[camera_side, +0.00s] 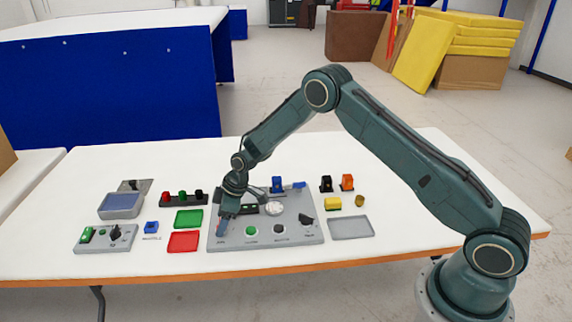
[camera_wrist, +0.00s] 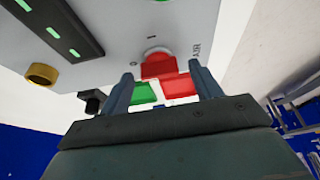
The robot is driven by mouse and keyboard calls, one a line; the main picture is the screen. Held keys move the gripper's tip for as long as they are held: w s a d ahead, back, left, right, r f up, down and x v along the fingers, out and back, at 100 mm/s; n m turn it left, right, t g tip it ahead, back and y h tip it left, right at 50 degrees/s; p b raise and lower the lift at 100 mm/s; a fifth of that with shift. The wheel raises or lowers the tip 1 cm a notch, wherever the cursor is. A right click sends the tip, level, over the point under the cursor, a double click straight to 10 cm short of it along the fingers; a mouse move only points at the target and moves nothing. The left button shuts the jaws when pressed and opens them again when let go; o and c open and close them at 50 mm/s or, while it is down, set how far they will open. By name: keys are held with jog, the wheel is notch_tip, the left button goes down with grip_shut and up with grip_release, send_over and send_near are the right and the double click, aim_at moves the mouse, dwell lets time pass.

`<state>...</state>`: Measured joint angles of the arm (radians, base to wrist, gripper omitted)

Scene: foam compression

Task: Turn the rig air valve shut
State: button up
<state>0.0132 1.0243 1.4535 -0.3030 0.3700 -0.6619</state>
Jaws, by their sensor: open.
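The grey rig panel (camera_side: 262,236) lies on the white table. In the wrist view, a red handle on a pale round base, which looks like the air valve (camera_wrist: 158,66), sits beside the "AIR" lettering on the panel (camera_wrist: 120,40). My gripper (camera_wrist: 160,70) is open, with one finger to each side of the red handle in the picture. I cannot tell whether either finger touches it. In the side view my gripper (camera_side: 222,230) points down over the panel's left front corner and hides the valve.
A green button (camera_side: 251,229), a black button (camera_side: 279,228) and a black lever (camera_side: 306,219) are along the panel's front to the right. A green tray (camera_side: 189,218) and a red tray (camera_side: 183,242) lie left of the panel. A grey tray (camera_side: 351,228) lies right of it.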

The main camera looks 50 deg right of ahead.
jog(key=v, duration=1.3)
jog(key=shift+r, duration=0.4)
jog(key=shift+s+r, duration=0.1)
jog(key=s+r+m+t+h, duration=0.15)
jog(key=s+r+m, duration=0.25)
jog(key=s+r, duration=1.3)
jog(key=s+d+r+m+h, duration=0.1)
jog(key=s+m, duration=0.1)
jog(key=s, duration=0.8)
jog(key=s+d+r+m+h, duration=0.1)
jog(key=s+r+m, duration=0.1)
jog(key=s, duration=0.9)
jog(key=shift+d+m+t, duration=0.4)
jog(key=shift+m+t, duration=0.05)
jog(key=shift+m, duration=0.15)
